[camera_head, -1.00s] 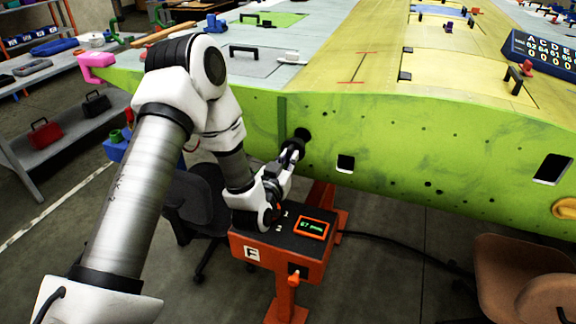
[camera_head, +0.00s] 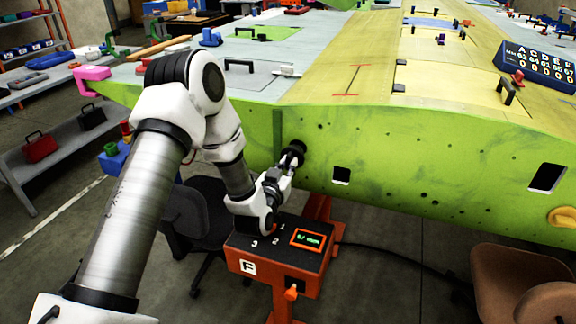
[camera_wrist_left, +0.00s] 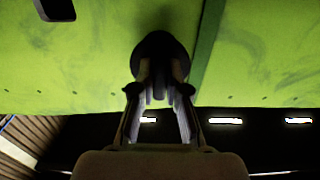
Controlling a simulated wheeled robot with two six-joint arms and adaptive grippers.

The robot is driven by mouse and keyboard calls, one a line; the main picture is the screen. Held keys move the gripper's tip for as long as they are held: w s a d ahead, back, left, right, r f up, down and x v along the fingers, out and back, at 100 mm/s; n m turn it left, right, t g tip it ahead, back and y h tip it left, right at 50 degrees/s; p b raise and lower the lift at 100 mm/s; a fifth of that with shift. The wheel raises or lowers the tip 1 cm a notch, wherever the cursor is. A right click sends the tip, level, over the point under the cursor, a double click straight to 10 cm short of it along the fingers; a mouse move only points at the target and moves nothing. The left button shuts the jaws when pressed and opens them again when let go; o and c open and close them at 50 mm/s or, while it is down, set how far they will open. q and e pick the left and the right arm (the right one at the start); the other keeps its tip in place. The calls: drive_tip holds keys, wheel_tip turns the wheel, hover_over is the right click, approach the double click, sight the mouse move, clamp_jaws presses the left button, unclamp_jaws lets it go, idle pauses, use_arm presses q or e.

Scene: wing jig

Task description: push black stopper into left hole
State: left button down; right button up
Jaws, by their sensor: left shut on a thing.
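The black stopper (camera_wrist_left: 160,50) is a dark round piece against the green panel face in the left wrist view. It also shows in the head view (camera_head: 298,146), at the panel's left part. My left gripper (camera_wrist_left: 160,84) is shut on the stopper, one finger on each side; in the head view the gripper (camera_head: 288,161) points up and right at the panel. The left hole is hidden behind the stopper and fingers, so I cannot tell how deep the stopper sits. My right gripper is not in view.
The green wing panel (camera_head: 400,160) has a square opening (camera_head: 341,175) to the right and a larger one (camera_head: 548,172) farther right. An orange control box (camera_head: 275,265) stands below the gripper. An office chair (camera_head: 190,220) is behind my arm; a brown chair (camera_head: 510,280) stands right.

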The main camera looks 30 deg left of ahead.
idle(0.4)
use_arm(q)
drive_tip(key=shift+b+x, duration=0.45)
drive_tip(key=shift+x, duration=1.8)
drive_tip(key=c, duration=1.1)
unclamp_jaws()
drive_tip(key=v, duration=1.2)
